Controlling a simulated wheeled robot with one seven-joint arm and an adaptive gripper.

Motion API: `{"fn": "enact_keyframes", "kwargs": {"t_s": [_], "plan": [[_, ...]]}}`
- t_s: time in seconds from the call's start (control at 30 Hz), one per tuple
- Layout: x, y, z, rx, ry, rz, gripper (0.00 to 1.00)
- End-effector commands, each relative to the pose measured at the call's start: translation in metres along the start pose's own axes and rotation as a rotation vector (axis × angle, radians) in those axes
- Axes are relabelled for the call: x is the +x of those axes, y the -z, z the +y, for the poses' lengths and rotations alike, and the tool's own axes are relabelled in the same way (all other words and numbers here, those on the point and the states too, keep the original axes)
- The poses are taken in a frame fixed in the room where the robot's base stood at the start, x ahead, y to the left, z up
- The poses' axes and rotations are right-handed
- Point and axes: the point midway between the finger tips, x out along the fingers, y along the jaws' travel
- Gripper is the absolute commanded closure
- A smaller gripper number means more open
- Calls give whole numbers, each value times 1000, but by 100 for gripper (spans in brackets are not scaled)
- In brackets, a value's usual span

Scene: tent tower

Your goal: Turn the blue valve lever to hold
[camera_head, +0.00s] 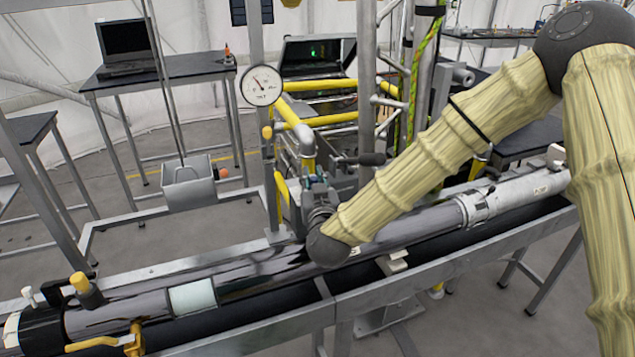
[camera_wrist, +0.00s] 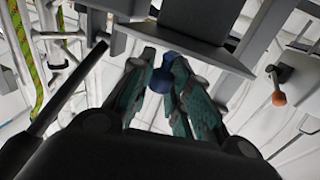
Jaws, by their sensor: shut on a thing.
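The blue valve lever shows in the wrist view as a dark blue knob (camera_wrist: 161,78) between my two teal-padded fingers. My gripper (camera_wrist: 158,72) is shut on it. In the head view my gripper (camera_head: 316,180) is near the middle, at the frame beside the long pipe, below and right of the round dial gauge (camera_head: 262,85). There the blue lever is hidden by my gripper and wrist. The lever's turn position and any hold mark cannot be made out.
A long dark pipe (camera_head: 235,280) on a metal rail runs across in front. Yellow pipes (camera_head: 300,125) and upright posts stand close behind my gripper. A table with a laptop (camera_head: 125,45) stands at back left.

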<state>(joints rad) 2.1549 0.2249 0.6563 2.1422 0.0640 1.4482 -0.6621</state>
Motion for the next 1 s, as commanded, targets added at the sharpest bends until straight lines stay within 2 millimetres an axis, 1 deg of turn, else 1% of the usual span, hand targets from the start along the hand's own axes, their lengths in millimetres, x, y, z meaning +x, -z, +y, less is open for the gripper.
{"fn": "enact_keyframes", "kwargs": {"t_s": [0.07,0.4,0.93,0.97,1.0], "plan": [[-1,-1,-4,-1,-37,0,100],[-2,1,-8,1,-143,2,100],[-2,2,-8,2,-161,2,100],[-2,2,-8,2,-161,2,76],[-2,2,-8,2,-161,2,68]]}}
